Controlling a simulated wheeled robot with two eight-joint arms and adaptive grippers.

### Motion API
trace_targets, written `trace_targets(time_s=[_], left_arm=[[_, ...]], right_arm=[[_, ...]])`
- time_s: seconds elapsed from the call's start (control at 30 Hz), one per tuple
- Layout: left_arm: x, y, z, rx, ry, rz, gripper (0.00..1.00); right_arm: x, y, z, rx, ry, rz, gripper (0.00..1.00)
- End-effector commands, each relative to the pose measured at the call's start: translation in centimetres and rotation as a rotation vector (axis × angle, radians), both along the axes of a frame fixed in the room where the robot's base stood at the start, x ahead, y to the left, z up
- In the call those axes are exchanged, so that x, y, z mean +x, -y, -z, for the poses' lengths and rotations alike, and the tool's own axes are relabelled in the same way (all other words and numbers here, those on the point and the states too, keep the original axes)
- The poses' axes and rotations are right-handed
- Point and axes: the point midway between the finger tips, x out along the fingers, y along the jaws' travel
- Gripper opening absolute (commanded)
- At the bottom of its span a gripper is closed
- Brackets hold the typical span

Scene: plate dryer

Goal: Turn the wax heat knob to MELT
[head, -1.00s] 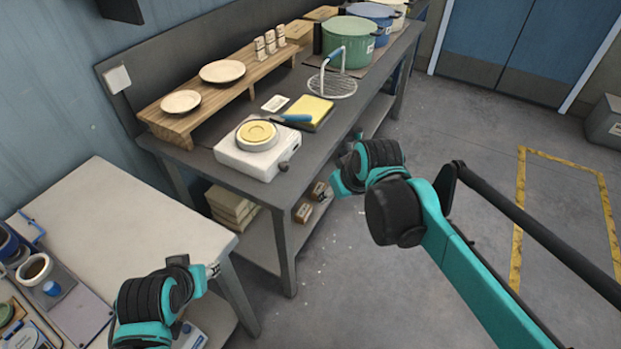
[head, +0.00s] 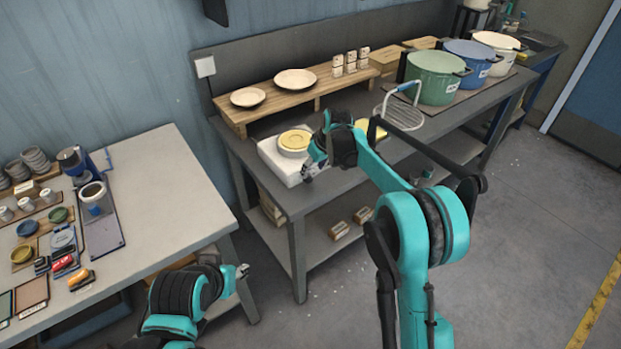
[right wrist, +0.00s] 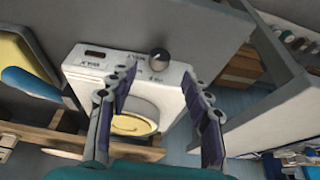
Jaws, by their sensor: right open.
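The white wax heater (head: 272,157) stands on the dark bench, with a round dish of yellow wax (head: 294,139) on top. In the right wrist view, the heater (right wrist: 85,72) shows a dark round knob (right wrist: 159,58) with a light mark on its front edge. Small lettering beside the knob is too blurred to read its setting. My right gripper (head: 308,174) is at the heater's front right. In the wrist view, its open, empty fingers (right wrist: 158,80) point toward the knob, apart from it. My left gripper (head: 242,271) is low beside the light table, its jaw state unclear.
A wooden shelf with two plates (head: 295,79) stands behind the heater. The light table (head: 160,190) at left holds cups and small tools. Floor in front is clear.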

Motion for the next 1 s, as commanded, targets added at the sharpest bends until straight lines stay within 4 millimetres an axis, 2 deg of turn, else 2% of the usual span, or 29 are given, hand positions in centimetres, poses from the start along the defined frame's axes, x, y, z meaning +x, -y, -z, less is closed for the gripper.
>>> trace_targets(time_s=[0.1, 0.3, 0.47, 0.7, 0.73, 0.77, 0.9, 1.0], left_arm=[[0.0, 0.0, 1.1, 0.000, 0.000, 0.000, 0.40], [0.0, 0.0, 2.1, 0.000, 0.000, 0.000, 0.40], [0.0, 0.0, 2.3, 0.000, 0.000, 0.000, 0.40], [0.0, 0.0, 2.3, 0.000, 0.000, 0.000, 0.40], [0.0, 0.0, 2.3, 0.000, 0.000, 0.000, 0.40], [0.0, 0.0, 2.3, 0.000, 0.000, 0.000, 0.40], [0.0, 0.0, 2.3, 0.000, 0.000, 0.000, 0.40], [0.0, 0.0, 2.3, 0.000, 0.000, 0.000, 0.40]], right_arm=[[0.7, -0.5, 2.3, 0.000, 0.000, 0.000, 0.49], [1.6, -1.1, 4.9, 0.000, 0.000, 0.001, 0.49], [1.9, -1.4, 5.7, 0.000, 0.000, 0.001, 0.49], [1.9, -1.4, 5.7, 0.000, 0.000, 0.001, 0.49], [1.9, -1.4, 5.7, 0.000, 0.000, 0.001, 0.46], [1.9, -1.4, 5.7, 0.000, 0.000, 0.001, 0.39], [1.9, -1.4, 5.7, 0.000, 0.000, 0.001, 0.02], [1.9, -1.4, 5.7, 0.000, 0.000, 0.001, 0.00]])
